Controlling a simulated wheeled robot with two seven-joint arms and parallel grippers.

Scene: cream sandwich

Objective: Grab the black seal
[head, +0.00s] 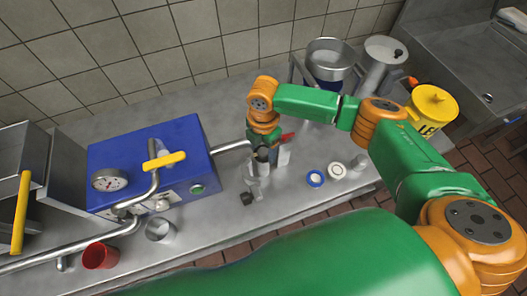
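A small black piece (246,198), which may be the black seal, lies on the steel counter left of centre, at the lower end of a greyish object. Its exact shape is too small to make out. My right gripper (262,158) points down over the counter just above and to the right of this piece, beside the grey object (257,184). Its fingers blend with the grey parts around them, so I cannot tell whether they are open or shut. My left gripper is not in view.
A blue machine (150,160) with a gauge and pipes stands on the left. A red cup (100,256) and a metal cup (160,230) are in front. A yellow bucket (433,105) stands far right.

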